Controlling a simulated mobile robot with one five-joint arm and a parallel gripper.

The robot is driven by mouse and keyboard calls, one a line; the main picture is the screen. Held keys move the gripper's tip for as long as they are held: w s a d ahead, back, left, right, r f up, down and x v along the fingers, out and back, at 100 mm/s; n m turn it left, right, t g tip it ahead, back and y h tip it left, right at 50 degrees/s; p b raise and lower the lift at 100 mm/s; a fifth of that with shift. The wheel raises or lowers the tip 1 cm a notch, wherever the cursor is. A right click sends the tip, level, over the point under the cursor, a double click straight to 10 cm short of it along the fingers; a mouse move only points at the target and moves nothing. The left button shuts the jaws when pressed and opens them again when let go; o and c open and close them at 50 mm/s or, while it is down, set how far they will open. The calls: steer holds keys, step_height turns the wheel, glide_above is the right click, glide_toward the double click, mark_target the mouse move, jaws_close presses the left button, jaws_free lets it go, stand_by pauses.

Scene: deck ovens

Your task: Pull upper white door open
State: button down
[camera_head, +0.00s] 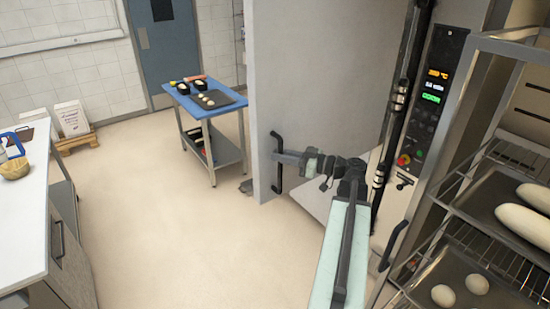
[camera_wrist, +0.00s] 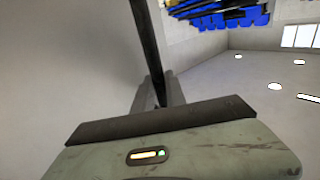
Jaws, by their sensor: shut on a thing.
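The white door (camera_head: 315,75) is a tall pale panel in the middle of the head view. It stands swung out at an angle from the control panel side, with its free edge to the left. Its black bar handle (camera_head: 279,182) is near that edge. My gripper (camera_head: 279,158) is shut on the handle, around its middle. In the wrist view the dark handle bar (camera_wrist: 146,40) runs down between the fingers of my gripper (camera_wrist: 158,95), with the pale door surface (camera_wrist: 60,60) on the left. The fingertips are partly hidden there.
A control panel (camera_head: 431,90) with lit digits is right of the door. A rack (camera_head: 459,210) with bread trays stands at right. A blue-topped table (camera_head: 217,108) is behind left, a counter (camera_head: 28,205) at far left. The floor between is clear.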

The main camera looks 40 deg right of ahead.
steer(key=c, duration=1.6)
jaws_free()
steer(key=shift+c, duration=0.2)
steer(key=v, duration=0.7)
steer(key=shift+s+d, duration=0.15)
steer(key=shift+s, duration=0.2)
